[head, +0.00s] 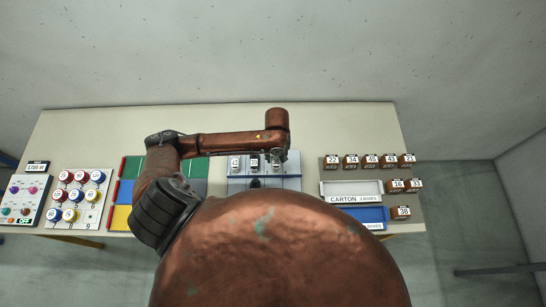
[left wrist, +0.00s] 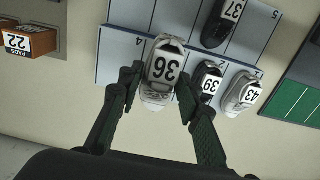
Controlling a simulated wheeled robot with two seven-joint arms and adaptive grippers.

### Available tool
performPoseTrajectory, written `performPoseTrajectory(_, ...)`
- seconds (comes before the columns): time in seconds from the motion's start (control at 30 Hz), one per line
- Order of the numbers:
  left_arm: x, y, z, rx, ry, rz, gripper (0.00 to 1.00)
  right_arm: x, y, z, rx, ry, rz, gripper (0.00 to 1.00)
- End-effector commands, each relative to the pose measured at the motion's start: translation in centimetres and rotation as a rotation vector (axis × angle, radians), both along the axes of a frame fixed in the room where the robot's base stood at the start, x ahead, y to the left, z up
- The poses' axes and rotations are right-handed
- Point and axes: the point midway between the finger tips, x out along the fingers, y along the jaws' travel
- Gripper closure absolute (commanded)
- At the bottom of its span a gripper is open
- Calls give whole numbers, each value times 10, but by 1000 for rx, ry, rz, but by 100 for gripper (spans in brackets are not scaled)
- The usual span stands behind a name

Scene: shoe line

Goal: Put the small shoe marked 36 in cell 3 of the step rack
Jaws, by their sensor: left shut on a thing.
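The small grey shoe marked 36 (left wrist: 158,74) is between the fingers of my left gripper (left wrist: 159,90), which is shut on it. In the left wrist view it is over the step rack (left wrist: 121,62), between the cell marked 4 and the dark shoe marked 39 (left wrist: 207,83). The shoe covers the label of the cell under it. I cannot tell whether it touches the rack. In the head view my left gripper (head: 280,157) is over the right part of the rack (head: 294,184), and the shoe is not clear there. My right gripper is not in view.
A light shoe marked 43 (left wrist: 242,94) stands beside shoe 39. A dark shoe marked 37 (left wrist: 222,23) is on the rack's other row. Right of the rack are a white carton (head: 352,199), a blue tray (head: 386,214) and small numbered boxes (head: 371,162). Coloured panels (head: 130,168) lie left.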

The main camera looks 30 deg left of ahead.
Motion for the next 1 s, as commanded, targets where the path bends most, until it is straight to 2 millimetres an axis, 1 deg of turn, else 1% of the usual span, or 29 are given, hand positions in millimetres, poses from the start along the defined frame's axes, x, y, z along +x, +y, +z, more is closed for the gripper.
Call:
performPoseTrajectory(0.03,3,6,-11,3,5,2,93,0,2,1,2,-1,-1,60)
performPoseTrajectory(0.1,10,13,-23,2,5,2,93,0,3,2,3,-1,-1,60)
performPoseTrajectory(0.23,19,22,-37,1,3,0,93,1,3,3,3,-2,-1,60)
performPoseTrajectory(0.47,25,28,-49,0,2,-1,93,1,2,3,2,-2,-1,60)
performPoseTrajectory(0.6,24,28,-69,-2,5,-2,93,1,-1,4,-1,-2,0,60)
performPoseTrajectory(0.7,25,28,-79,-1,2,-2,93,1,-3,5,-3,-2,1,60)
performPoseTrajectory(1.0,25,29,-81,-1,2,-2,93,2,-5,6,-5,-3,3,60)
